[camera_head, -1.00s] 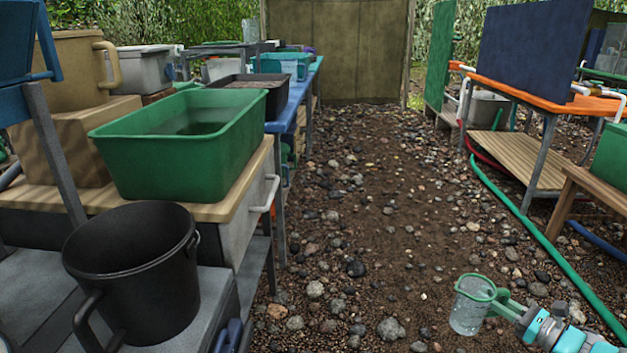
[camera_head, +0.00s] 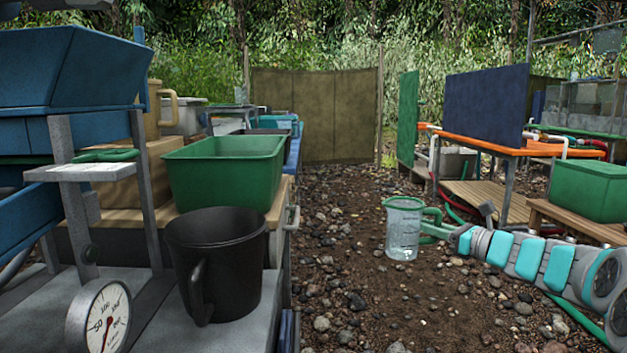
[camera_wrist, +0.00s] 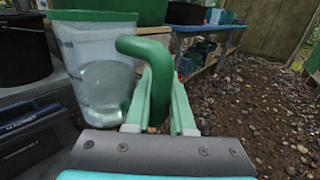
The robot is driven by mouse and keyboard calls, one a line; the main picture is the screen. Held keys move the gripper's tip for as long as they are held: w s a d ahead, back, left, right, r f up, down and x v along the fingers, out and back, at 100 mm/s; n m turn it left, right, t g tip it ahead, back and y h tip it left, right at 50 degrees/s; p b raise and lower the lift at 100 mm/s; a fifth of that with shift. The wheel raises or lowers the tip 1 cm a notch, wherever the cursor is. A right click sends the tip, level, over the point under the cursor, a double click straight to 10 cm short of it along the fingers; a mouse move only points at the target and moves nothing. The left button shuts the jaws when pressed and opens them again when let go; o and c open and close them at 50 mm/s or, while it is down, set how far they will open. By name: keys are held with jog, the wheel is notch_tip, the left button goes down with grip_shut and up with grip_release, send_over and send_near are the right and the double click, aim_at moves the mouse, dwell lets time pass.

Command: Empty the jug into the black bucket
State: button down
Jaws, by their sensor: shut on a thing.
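The jug (camera_head: 403,232) is clear with a green rim and a green handle, and there is clear liquid in it. My gripper (camera_head: 432,226) is shut on the jug's handle and holds the jug upright above the gravel path, right of the bucket. In the wrist view the green handle stands between my gripper's fingers (camera_wrist: 160,105), with the jug (camera_wrist: 98,75) to their left. The black bucket (camera_head: 232,270) stands on a grey bench at the left, its side handle toward me. Its inside bottom is hidden. Part of it shows in the wrist view (camera_wrist: 22,55).
A green tub (camera_head: 215,178) stands on a wooden-topped bench behind the bucket. A round dial gauge (camera_head: 100,318) and a blue hopper (camera_head: 75,75) are at the left. An orange-edged table (camera_head: 480,145) stands at the right. The gravel path between is open.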

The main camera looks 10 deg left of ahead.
jog(key=s+a+r+n, duration=0.1)
jog(key=s+a+r, duration=0.2)
jog(key=a, duration=0.6)
jog(key=s+a+r+n+g, duration=0.1)
jog(key=s+a+r, duration=0.3)
jog(key=a+r, duration=0.3)
jog(key=s+a+r+n+g+b, duration=0.1)
jog(key=a+r, duration=0.4)
jog(key=a, duration=0.6)
jog(key=s+n, duration=0.1)
jog(key=s, duration=0.1)
jog(key=shift+s+h, duration=0.3)
jog(key=shift+a+r+g, duration=0.1)
jog(key=shift+r+g, duration=0.05)
jog(key=shift+g, duration=0.15)
jog(key=r+n+p, duration=0.1)
jog(key=p, duration=0.1)
jog(key=n+h+p, duration=0.1)
jog(key=p, duration=0.2)
jog(key=shift+s+a+r+h, duration=0.15)
jog(key=shift+a+r+h, duration=0.05)
jog(key=shift+r+h, duration=0.15)
jog(key=shift+n+h+p, duration=0.25)
jog(key=shift+n+p, duration=0.05)
jog(key=shift+p, duration=0.35)
jog(key=shift+r+p, duration=0.1)
jog(key=shift+p, duration=0.25)
